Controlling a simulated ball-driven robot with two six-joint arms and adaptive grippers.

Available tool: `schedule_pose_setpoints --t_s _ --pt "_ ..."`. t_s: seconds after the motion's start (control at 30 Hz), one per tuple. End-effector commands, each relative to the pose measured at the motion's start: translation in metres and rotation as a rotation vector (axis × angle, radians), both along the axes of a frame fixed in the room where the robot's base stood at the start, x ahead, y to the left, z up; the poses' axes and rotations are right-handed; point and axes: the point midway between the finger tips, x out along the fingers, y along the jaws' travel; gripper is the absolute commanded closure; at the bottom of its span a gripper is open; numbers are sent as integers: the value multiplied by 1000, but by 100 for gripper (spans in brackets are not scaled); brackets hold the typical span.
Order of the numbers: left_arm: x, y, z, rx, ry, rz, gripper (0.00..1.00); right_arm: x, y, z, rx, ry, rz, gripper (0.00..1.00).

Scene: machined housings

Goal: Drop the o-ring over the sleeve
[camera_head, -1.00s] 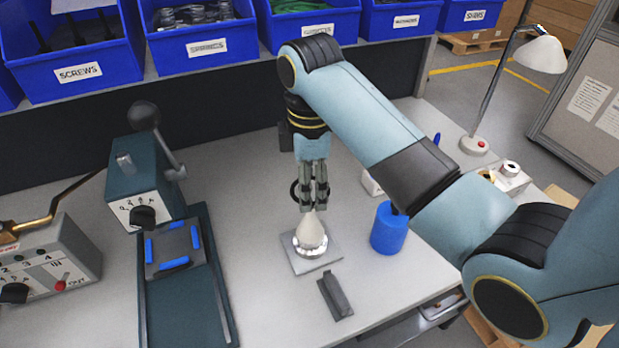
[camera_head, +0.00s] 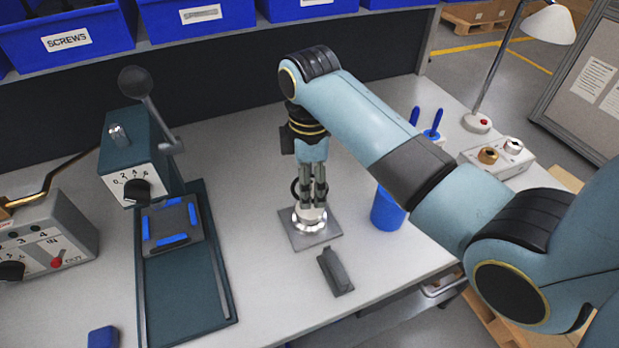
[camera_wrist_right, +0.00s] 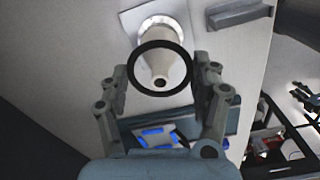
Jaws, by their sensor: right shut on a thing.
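The o-ring, a thin black ring (camera_wrist_right: 160,94), is held between the two fingers of my right gripper (camera_wrist_right: 160,74) in the wrist view. Through the ring I see the pale cone (camera_wrist_right: 160,60) on the shiny sleeve (camera_wrist_right: 147,24). The cone's tip shows inside the ring's outline; whether it passes through the ring I cannot tell. In the head view my right gripper (camera_head: 313,203) points down right over the sleeve (camera_head: 309,222), hiding most of the cone. The sleeve stands on a grey square plate (camera_head: 328,233). My left gripper is not in view.
A dark grey block (camera_head: 335,272) lies just in front of the plate. A blue cup (camera_head: 386,212) stands to the right. A green press (camera_head: 190,270) is at the left. Blue bins line the back, and a lamp (camera_head: 549,24) stands at the right.

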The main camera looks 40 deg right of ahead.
Motion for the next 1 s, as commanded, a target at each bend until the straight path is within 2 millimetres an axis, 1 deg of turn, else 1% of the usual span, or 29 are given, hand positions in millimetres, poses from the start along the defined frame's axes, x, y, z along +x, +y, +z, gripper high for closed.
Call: schedule_pose_setpoints --t_s 0.03,0.07,0.2,0.27,0.5,0.6,0.67,0.9,1.0 --pt "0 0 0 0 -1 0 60 0 0 0 0 0 0 58" --pt "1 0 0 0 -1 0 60 0 0 0 0 0 0 35" --pt "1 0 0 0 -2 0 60 0 0 0 0 0 0 17" --pt "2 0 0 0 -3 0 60 0 0 0 0 0 0 9" --pt "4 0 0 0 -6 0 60 0 0 0 0 0 0 9" --pt "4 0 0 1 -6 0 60 0 0 5 0 -1 0 9" --pt "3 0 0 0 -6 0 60 1 0 12 0 -2 0 9" --pt "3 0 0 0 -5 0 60 1 0 55 -1 -4 0 9" --pt "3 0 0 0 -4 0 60 1 0 67 -1 -3 0 9"
